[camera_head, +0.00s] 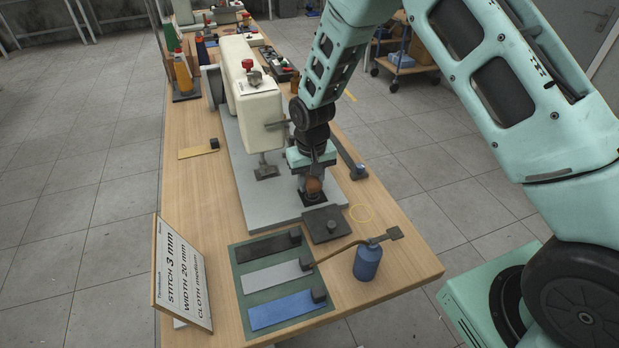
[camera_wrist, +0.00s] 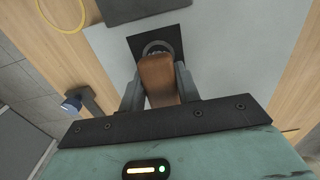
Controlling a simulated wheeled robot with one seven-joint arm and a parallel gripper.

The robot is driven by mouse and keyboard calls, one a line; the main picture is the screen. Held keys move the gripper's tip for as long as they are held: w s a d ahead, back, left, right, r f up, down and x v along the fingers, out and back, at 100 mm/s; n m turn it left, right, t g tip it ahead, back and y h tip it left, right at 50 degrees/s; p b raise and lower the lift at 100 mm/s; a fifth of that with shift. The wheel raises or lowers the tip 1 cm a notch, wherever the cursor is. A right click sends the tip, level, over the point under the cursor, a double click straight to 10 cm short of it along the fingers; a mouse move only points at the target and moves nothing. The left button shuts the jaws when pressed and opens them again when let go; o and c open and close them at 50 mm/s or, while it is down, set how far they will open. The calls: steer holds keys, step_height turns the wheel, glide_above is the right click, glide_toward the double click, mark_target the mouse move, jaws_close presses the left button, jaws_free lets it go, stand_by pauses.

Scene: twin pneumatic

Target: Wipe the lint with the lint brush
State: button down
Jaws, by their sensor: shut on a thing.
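My gripper (camera_head: 311,186) is over the grey base plate of the sewing machine, right of the needle area. It is shut on the brown wooden handle of the lint brush (camera_head: 314,185). In the wrist view my gripper (camera_wrist: 158,82) has a finger on each side of the brush handle (camera_wrist: 158,78). A dark square (camera_wrist: 172,42) with a ring-shaped opening lies under the brush on the grey plate (camera_wrist: 215,60). The bristles are hidden, and I cannot tell whether they touch the dark square. I cannot make out separate lint.
The sewing machine (camera_head: 255,105) stands left of my gripper. A dark plate with a knob (camera_head: 326,224) lies in front. A blue bottle (camera_head: 367,262), a green mat (camera_head: 240,268) with cloth strips and a sign board (camera_head: 182,275) occupy the near table.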

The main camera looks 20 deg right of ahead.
mark_target(318, 207)
steer(key=shift+s+a+f, duration=0.1)
steer(key=shift+s, duration=0.95)
steer(key=shift+s+f, duration=0.1)
steer(key=shift+s, duration=0.9)
steer(key=shift+s+f, duration=0.2)
steer(key=shift+s, duration=0.3)
steer(key=shift+r, duration=0.1)
steer(key=shift+w+r+p, duration=0.2)
steer(key=shift+r+p, duration=2.2)
steer(key=shift+r, duration=0.65)
step_height(318, 207, up, 3)
steer(key=shift+r+p, duration=0.1)
steer(key=shift+p, duration=1.05)
